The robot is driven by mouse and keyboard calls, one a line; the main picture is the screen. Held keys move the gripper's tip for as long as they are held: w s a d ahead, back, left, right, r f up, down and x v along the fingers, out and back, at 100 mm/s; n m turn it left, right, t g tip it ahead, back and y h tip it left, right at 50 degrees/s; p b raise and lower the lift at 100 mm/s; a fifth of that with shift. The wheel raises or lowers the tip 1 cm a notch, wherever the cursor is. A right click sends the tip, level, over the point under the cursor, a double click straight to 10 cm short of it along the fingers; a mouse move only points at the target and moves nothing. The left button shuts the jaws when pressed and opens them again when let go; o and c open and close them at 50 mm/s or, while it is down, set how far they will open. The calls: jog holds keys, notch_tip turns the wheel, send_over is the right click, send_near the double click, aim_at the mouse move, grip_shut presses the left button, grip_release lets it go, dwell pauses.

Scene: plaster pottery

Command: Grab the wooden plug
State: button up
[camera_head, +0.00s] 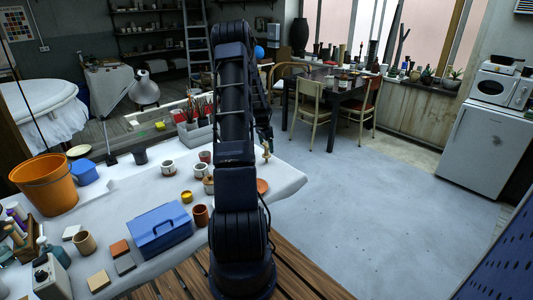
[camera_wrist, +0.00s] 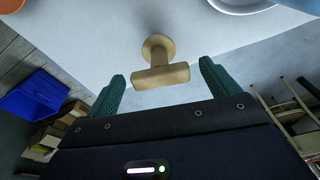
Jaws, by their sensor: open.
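The wooden plug (camera_wrist: 160,76) is a light tan T-shaped piece with a round end and a crossbar, on the white table. In the wrist view its crossbar lies between the green fingertips of my gripper (camera_wrist: 165,84), with gaps on both sides. My gripper is open and empty. In the head view the plug (camera_head: 266,152) is a small tan shape just right of my arm, near the table's far right edge. My gripper is mostly hidden behind my arm there.
The white table (camera_head: 120,205) holds a blue box (camera_head: 160,230), an orange bucket (camera_head: 46,184), several cups and a terracotta disc (camera_head: 262,186). Open floor (camera_head: 385,215) lies to the right. A dark table with chairs (camera_head: 318,108) stands behind.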

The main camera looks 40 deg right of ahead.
aim_at(267, 150)
jog(key=f, duration=0.3)
jog(key=shift+d+f, duration=0.3)
jog(key=shift+f, duration=0.1)
jog(key=c, duration=1.1)
jog(key=shift+o, duration=0.2)
